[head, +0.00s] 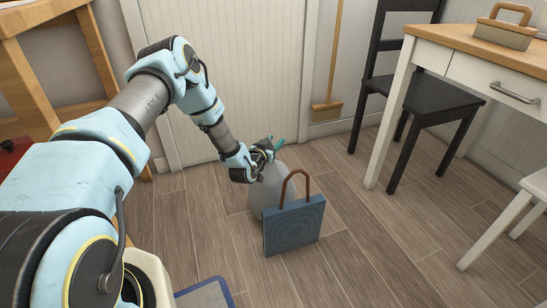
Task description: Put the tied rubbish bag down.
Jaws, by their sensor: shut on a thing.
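The tied rubbish bag (262,197) is pale grey and translucent, with a teal tie at its neck. It is upright, low by the floor, partly hidden behind a blue bag. My gripper (268,152) is at the top of the rubbish bag and is shut on its neck. The fingertips are small and partly hidden. I cannot tell whether the bag's bottom touches the floor.
The blue bag with a brown handle (294,225) stands in front of the rubbish bag. A black chair (420,105) and a white table (480,62) are at the right. A broom (328,108) leans on the wall. Wooden floor (350,250) is clear at front right.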

